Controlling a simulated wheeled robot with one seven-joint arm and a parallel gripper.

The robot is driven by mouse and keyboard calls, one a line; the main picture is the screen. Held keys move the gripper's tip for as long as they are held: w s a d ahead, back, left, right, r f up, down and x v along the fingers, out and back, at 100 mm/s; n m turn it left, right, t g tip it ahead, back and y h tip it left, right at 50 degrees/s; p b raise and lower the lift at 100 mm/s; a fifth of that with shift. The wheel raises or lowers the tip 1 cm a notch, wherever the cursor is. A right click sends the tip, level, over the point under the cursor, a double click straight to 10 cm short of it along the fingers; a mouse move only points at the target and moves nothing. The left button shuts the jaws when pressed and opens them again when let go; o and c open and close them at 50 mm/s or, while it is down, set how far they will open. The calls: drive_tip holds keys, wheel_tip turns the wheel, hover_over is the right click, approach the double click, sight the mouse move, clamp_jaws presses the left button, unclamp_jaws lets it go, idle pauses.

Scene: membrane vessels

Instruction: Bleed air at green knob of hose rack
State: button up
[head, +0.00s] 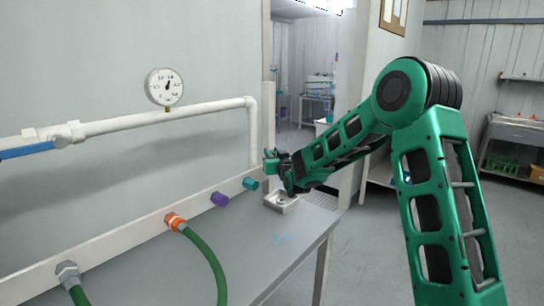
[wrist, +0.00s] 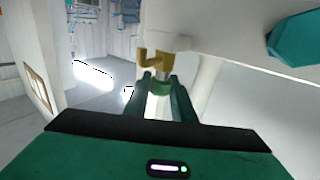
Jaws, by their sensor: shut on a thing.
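The hose rack (head: 130,237) is a long white rail low on the wall. At its far right end my gripper (head: 272,161) reaches in from the right and hides the green knob in the head view. In the wrist view a brass valve fitting (wrist: 158,58) sits on the white rack (wrist: 230,38), with the green knob (wrist: 161,89) by it. My gripper (wrist: 159,97) is shut on this knob, one finger on each side. The fingers hide part of the knob, and I cannot tell how far it is turned.
A small white tray (head: 282,203) stands on the grey bench (head: 250,240) below my gripper. Purple (head: 220,199) and teal (head: 250,183) caps and an orange fitting (head: 175,221) with a green hose (head: 213,262) stick out nearby. A gauge (head: 164,86) and white pipe (head: 180,109) are above.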

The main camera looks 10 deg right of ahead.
drive_tip(key=shift+d+n+y, duration=0.2)
drive_tip(key=shift+n+y, duration=0.4)
drive_tip(key=shift+y, duration=0.7)
drive_tip(key=shift+w+d+n+g+y, duration=0.1)
drive_tip(key=shift+n+g+y, duration=0.7)
drive_tip(key=shift+n+y, duration=0.8)
drive_tip(key=shift+d+n+g+y, duration=0.1)
drive_tip(key=shift+n+g+y, duration=0.85)
drive_tip(key=shift+y, duration=1.05)
drive_tip(key=n+g+y, duration=0.4)
drive_tip(key=shift+a, duration=0.1)
drive_tip(key=shift+n+g+y, duration=0.4)
drive_tip(key=shift+n+g, duration=0.05)
drive_tip(key=shift+r+n+g+y, duration=0.15)
drive_tip(key=shift+n+g+y, duration=0.15)
drive_tip(key=shift+g, duration=0.1)
drive_tip(key=o, duration=1.1)
drive_tip(key=shift+c, duration=0.2)
drive_tip(key=shift+a, duration=0.1)
